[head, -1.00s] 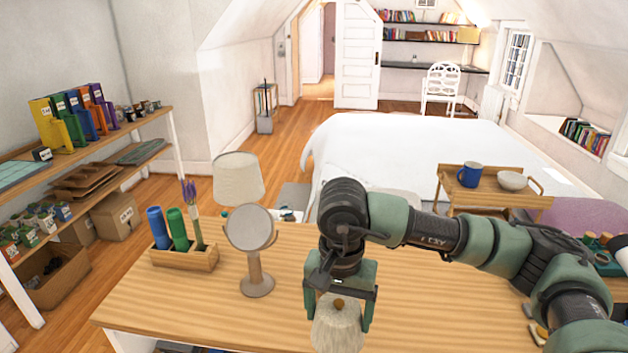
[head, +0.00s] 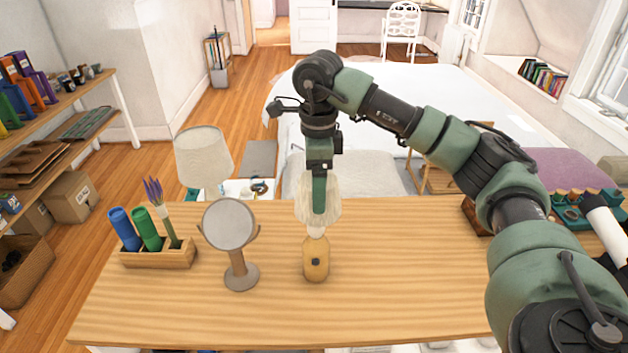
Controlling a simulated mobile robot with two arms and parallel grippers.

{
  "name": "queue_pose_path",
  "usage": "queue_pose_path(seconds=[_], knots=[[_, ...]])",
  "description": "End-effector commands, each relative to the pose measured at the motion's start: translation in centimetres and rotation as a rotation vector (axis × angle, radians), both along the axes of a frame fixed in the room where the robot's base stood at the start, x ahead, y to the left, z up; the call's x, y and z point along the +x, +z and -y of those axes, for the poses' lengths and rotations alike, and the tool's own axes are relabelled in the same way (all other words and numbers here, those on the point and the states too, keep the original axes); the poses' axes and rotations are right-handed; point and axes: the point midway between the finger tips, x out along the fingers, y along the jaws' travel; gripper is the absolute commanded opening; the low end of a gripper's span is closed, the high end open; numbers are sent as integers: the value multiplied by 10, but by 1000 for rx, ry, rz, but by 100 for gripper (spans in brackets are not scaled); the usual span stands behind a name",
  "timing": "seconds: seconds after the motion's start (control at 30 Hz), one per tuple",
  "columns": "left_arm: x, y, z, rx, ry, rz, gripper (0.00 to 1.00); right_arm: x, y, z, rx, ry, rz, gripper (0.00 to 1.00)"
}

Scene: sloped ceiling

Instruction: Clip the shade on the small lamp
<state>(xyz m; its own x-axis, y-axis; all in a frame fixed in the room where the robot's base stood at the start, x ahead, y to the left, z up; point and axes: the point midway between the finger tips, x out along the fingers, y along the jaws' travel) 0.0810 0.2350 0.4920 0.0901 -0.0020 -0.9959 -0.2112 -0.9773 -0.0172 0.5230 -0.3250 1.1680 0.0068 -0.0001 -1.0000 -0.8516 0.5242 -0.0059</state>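The small lamp (head: 316,262) stands upright on the wooden table, with a rounded tan base, a dark spot on its front and a pale neck. The pleated cream shade (head: 333,205) is directly above the base, its lower rim around or just over the neck; I cannot tell whether they touch. My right gripper (head: 319,206) points down and grips the shade, one green finger across its near side and the other finger hidden behind it. My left gripper is not in view.
A round mirror on a stand (head: 229,226) is close left of the lamp. A wooden holder (head: 158,257) with blue and green tubes and a lavender-tipped item is farther left. Another lamp (head: 203,155) stands behind. The table's front and right middle are clear.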

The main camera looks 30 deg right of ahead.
Motion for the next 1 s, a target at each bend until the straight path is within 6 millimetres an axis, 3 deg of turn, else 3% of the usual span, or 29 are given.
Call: queue_pose_path(seconds=[0.17, 0.53, 1.0], knots=[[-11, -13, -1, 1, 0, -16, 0, 0, -17, 0, 0, 2, -1, 43], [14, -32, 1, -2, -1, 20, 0, 0, -47, 0, 0, 3, -1, 43], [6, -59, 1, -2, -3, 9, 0, 0, -84, 0, 0, 3, 0, 43]])
